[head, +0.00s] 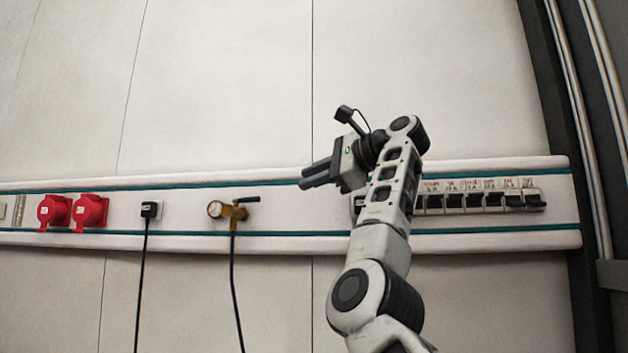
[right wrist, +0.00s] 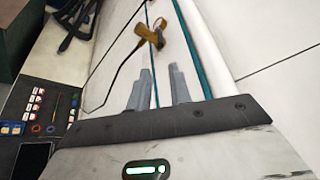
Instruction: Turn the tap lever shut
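The brass tap (head: 236,213) sits on the wall rail, with a round gauge (head: 214,209) at its left. Its dark lever (head: 247,199) points right, roughly level along the rail. My right gripper (head: 301,179) is to the right of the tap and a little higher, apart from the lever. In the right wrist view the tap (right wrist: 147,33) shows beyond my right fingers (right wrist: 160,70). These stand apart with nothing between them. The lever is small and dark there. My left gripper is in neither view.
A black hose (head: 235,285) hangs from the tap. Left of it are a black plug with a cable (head: 149,210) and two red sockets (head: 90,212). A row of breaker switches (head: 480,201) is at the right. The wall between tap and gripper is bare.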

